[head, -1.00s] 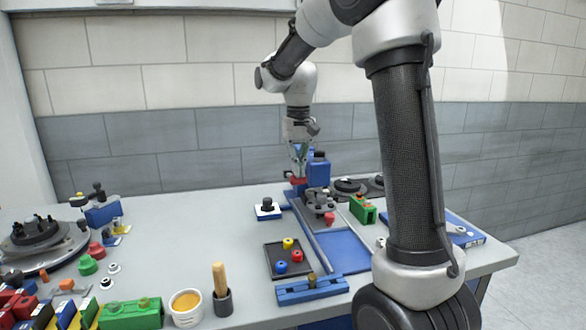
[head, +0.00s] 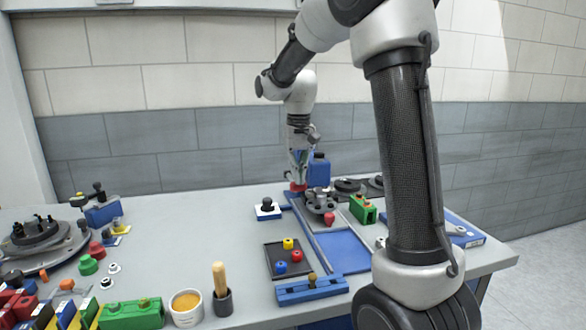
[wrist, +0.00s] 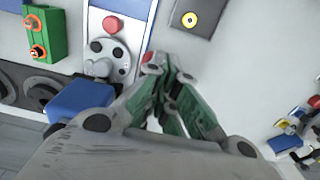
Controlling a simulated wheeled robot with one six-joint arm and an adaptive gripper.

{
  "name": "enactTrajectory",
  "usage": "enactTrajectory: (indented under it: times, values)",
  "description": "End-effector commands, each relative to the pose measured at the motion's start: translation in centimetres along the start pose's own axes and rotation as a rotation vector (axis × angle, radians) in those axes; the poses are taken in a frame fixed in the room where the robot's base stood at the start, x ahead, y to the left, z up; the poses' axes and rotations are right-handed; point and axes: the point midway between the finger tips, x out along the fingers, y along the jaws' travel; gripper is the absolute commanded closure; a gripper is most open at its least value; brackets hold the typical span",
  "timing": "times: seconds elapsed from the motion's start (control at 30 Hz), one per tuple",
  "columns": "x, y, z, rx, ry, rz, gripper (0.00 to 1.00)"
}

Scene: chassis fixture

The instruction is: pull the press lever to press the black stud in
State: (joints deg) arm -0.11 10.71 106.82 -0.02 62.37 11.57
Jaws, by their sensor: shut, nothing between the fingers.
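The blue press body (head: 318,171) stands at the back of the blue fixture, with the round grey flange (head: 320,203) in front of it. They also show in the wrist view as a blue block (wrist: 82,103) and a grey disc with black spots (wrist: 110,58). A red end (head: 298,187), apparently the press lever's, is at my gripper's tip; in the wrist view a bit of red (wrist: 148,57) lies beside the left fingertip. My gripper (wrist: 170,62) points down, shut and empty; contact with the red end is unclear. I cannot make out the black stud surely.
A black knob on a blue-white base (head: 267,209) stands left of the fixture. A dark tray (head: 272,262) with coloured pegs lies nearer. A green block (head: 363,210) is at right.

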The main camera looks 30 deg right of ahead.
Motion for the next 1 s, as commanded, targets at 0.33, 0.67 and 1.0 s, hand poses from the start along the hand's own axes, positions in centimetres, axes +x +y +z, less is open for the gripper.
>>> enactTrajectory:
  times: [0.33, 0.67, 1.0]
  values:
    - [0.7, 0.0, 0.1, 0.0, -0.003, 0.0, 1.0]
    - [1.1, 0.0, 0.1, 0.0, -0.003, 0.0, 1.0]
    - [2.0, 0.0, 0.1, 0.0, -0.002, 0.0, 1.0]
